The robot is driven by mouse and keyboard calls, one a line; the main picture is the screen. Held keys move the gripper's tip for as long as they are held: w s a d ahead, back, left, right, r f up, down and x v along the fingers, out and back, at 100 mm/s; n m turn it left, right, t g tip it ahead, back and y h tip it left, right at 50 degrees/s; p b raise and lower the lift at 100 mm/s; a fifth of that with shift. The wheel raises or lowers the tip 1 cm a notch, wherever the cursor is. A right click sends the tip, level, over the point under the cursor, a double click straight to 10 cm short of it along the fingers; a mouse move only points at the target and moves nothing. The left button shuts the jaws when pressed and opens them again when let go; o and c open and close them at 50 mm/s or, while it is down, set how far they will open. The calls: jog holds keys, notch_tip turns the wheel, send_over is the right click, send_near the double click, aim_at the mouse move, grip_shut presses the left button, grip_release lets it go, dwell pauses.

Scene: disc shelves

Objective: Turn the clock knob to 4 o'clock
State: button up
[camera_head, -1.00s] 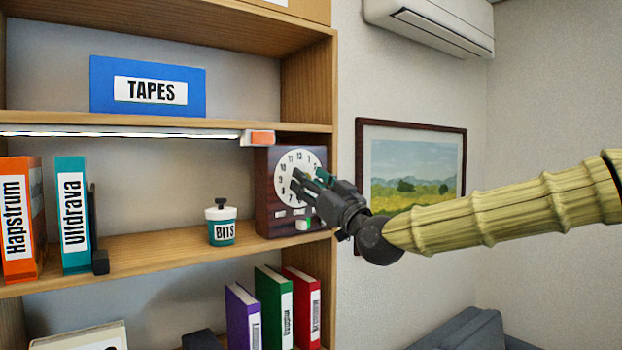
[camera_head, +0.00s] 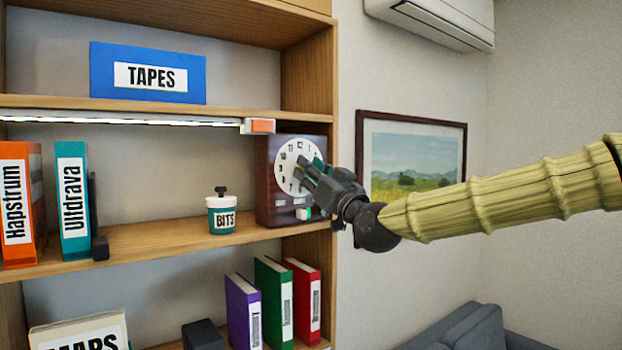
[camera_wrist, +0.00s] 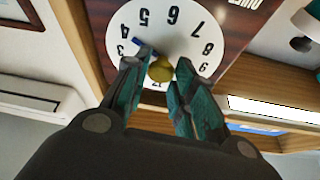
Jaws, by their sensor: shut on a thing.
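The clock (camera_head: 263,205) is a dark red-brown box with a white numbered dial (camera_head: 284,165), standing at the right end of the middle shelf. In the wrist view the dial (camera_wrist: 172,35) appears upside down, with a yellow knob (camera_wrist: 162,69) at its centre. A blue pointer (camera_wrist: 133,44) lies beside the numbers 3 and 4; I cannot tell its exact reading. My gripper (camera_head: 312,168) is at the dial, reaching from the right. In the wrist view my gripper (camera_wrist: 163,66) has its green fingers shut on the knob, one on each side. The fingers hide part of the dial.
A teal BITS jar (camera_head: 222,214) stands left of the clock. Orange (camera_head: 18,204) and teal (camera_head: 72,206) binders stand farther left. A light strip (camera_head: 120,119) with an orange end (camera_head: 262,126) runs above the clock. A framed picture (camera_head: 412,170) hangs behind my arm.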

jog(key=o, duration=1)
jog(key=shift+d, duration=0.1)
jog(key=v, duration=1.2)
